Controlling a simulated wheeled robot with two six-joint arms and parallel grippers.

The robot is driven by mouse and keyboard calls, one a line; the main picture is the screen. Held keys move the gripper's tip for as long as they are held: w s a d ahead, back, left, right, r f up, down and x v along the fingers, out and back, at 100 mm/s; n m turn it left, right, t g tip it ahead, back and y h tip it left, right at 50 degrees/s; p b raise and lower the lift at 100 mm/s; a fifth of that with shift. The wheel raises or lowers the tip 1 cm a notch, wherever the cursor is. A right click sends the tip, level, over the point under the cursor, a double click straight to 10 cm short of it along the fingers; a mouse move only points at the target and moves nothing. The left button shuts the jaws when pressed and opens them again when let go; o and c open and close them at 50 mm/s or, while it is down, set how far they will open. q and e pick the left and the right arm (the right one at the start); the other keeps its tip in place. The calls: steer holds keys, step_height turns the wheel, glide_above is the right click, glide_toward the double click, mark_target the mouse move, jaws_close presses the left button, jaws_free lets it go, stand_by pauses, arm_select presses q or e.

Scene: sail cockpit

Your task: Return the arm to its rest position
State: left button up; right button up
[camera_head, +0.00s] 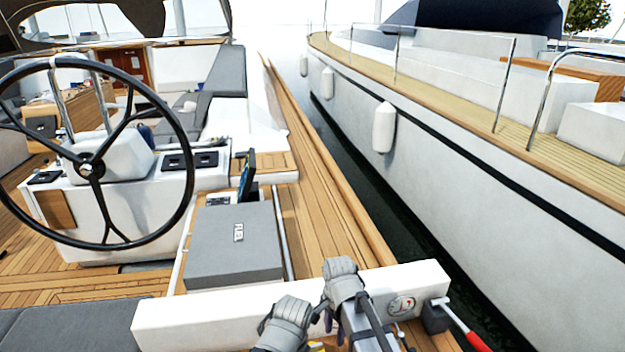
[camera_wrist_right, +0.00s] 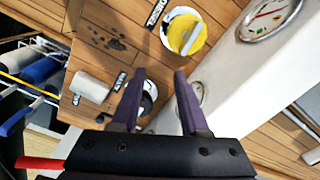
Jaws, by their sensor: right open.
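My right gripper (camera_head: 332,326) is low in the head view, over the near side of the white coaming (camera_head: 230,311), partly hidden by grey arm parts. In the right wrist view the purple fingers of this gripper (camera_wrist_right: 160,75) are spread apart with nothing held between them. Below them lies a wooden surface (camera_wrist_right: 140,15) with a yellow-filled round pot (camera_wrist_right: 183,34) and a white roll-shaped item (camera_wrist_right: 91,86). A second round container shows partly behind the fingers. My left gripper is not visible in the head view.
A round gauge (camera_head: 402,306) is set in the coaming, beside a red-handled lever (camera_head: 465,332). A steering wheel (camera_head: 88,168) stands at left and a grey box lid (camera_head: 234,245) ahead. A neighbouring white hull (camera_head: 420,165) lies right across water. Blue rolls (camera_wrist_right: 40,70) sit in a rack.

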steer(key=s+d+n, duration=0.7)
steer(key=d+n, duration=0.3)
steer(key=d, duration=0.2)
steer(key=s+a+n+h, duration=0.1)
steer(key=s+a+n, duration=0.3)
steer(key=a, duration=0.7)
steer(key=shift+s+a, duration=0.35)
steer(key=shift+s, duration=0.3)
